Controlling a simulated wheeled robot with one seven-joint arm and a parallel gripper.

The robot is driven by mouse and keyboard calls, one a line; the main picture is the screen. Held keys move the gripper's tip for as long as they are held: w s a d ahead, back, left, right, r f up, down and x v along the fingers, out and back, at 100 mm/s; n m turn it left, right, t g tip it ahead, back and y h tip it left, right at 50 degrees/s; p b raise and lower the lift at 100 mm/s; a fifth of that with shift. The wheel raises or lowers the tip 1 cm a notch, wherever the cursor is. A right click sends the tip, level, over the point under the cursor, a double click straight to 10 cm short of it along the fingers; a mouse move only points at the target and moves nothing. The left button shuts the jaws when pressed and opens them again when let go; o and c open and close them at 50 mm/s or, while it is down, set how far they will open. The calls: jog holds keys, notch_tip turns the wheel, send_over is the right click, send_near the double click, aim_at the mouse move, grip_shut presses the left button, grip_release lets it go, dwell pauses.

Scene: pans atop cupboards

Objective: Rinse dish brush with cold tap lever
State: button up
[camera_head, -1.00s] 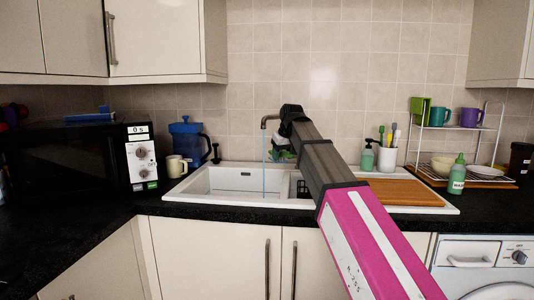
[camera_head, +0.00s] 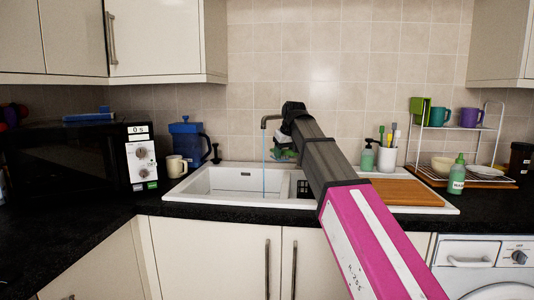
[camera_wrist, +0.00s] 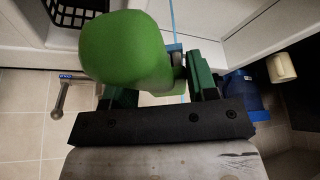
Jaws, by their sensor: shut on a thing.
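My gripper (camera_head: 284,143) is over the sink, just right of the tap (camera_head: 266,121), mostly hidden behind my arm. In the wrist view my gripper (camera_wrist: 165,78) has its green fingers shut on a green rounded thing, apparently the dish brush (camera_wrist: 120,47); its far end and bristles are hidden. A thin blue stream of water (camera_head: 264,165) runs from the tap into the left basin and passes behind the brush in the wrist view (camera_wrist: 174,22). A metal lever with a blue mark (camera_wrist: 62,92), apparently the cold tap lever, is at left in the wrist view.
The white sink (camera_head: 190,192) has a wooden board (camera_head: 408,193) over its right side. A soap bottle (camera_head: 368,158) and a white cup of brushes (camera_head: 387,159) stand behind it. A blue jug (camera_head: 186,140) and mug (camera_head: 175,166) stand left. A dish rack (camera_head: 495,135) is right.

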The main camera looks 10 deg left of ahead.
jog(key=shift+s+d+r, duration=1.35)
jog(key=shift+d+r, duration=0.05)
jog(key=shift+r, duration=0.1)
